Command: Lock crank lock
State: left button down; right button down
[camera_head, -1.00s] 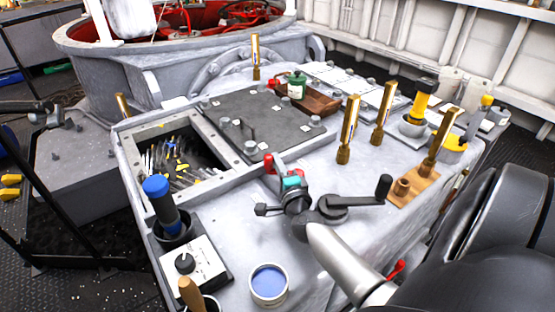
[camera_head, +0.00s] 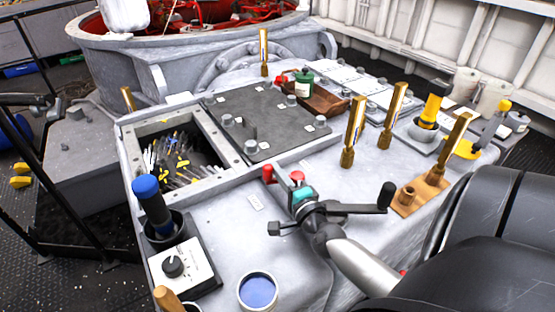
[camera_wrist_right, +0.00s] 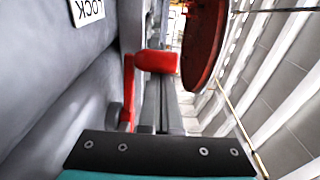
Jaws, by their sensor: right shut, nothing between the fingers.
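The crank (camera_head: 345,208), a dark arm with a black upright handle, lies on the grey bench top. A red lock knob (camera_head: 268,173) shows left of my right gripper in the head view; in the wrist view the red knob (camera_wrist_right: 157,62) is close ahead, covering part of the fingers, with a red lever beside it. A LOCK label (camera_wrist_right: 87,10) is on the grey surface. My right gripper (camera_head: 284,179) is shut and empty, its teal part showing behind the fingers. I cannot tell whether the fingers touch the knob. My left gripper is not in view.
Brass cylinders (camera_head: 354,130) stand at the right. An open bin of tools (camera_head: 128,150) and a bolted cover (camera_head: 265,125) lie behind. A blue-topped handle (camera_head: 148,190), dial box (camera_head: 180,268) and blue cup (camera_head: 258,290) stand at the front left.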

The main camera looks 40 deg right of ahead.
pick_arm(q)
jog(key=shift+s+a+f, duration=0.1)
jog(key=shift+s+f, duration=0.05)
pick_arm(e)
jog(key=shift+s, duration=0.25)
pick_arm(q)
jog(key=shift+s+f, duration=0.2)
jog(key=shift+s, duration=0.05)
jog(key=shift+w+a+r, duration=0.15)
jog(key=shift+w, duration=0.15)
pick_arm(e)
jog(key=shift+s, duration=0.1)
dwell(0.6)
